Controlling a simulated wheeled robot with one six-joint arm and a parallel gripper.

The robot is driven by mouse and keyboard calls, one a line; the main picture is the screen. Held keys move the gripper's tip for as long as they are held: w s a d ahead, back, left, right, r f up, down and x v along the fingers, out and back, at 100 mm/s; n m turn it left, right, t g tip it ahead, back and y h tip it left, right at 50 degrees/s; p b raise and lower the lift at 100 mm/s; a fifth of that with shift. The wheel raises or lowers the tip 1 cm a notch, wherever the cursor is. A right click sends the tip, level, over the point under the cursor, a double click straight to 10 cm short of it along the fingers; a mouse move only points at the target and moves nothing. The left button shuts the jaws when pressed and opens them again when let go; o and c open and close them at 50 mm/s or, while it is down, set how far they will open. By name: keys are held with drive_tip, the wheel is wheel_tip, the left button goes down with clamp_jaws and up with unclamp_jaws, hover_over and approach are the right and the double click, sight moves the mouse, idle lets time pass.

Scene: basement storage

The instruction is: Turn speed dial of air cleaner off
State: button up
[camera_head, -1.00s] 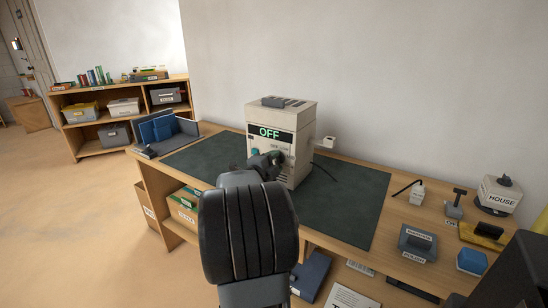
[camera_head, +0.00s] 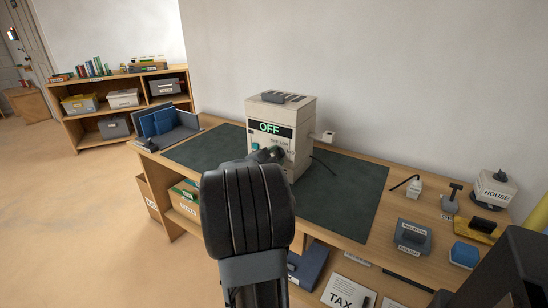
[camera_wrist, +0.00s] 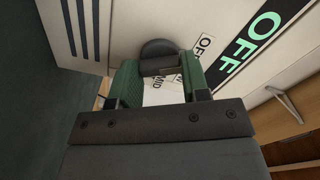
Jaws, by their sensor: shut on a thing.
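The air cleaner (camera_head: 287,112) is a beige box upright on the dark green mat. Its display (camera_head: 269,128) reads OFF in green, and this display also shows in the wrist view (camera_wrist: 247,48). The dark round speed dial (camera_wrist: 158,48) lies between the green-padded fingers of my gripper (camera_wrist: 158,80), which is shut on it. White labels beside the dial include OFF and MID. In the head view my arm hides much of the cleaner's lower front, and my gripper (camera_head: 269,155) is at its front face.
The mat (camera_head: 345,195) has free room right of the cleaner. A blue organizer (camera_head: 165,125) stands on the left of the bench. Small items and a HOUSE-labelled object (camera_head: 494,190) sit at the right. A shelf (camera_head: 125,105) is behind left, and a wall stands behind.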

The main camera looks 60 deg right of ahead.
drive_tip(key=o, duration=0.9)
drive_tip(key=shift+a, duration=0.1)
drive_tip(key=a+p, duration=0.1)
drive_tip(key=a, duration=1.2)
drive_tip(key=shift+a+p, duration=0.3)
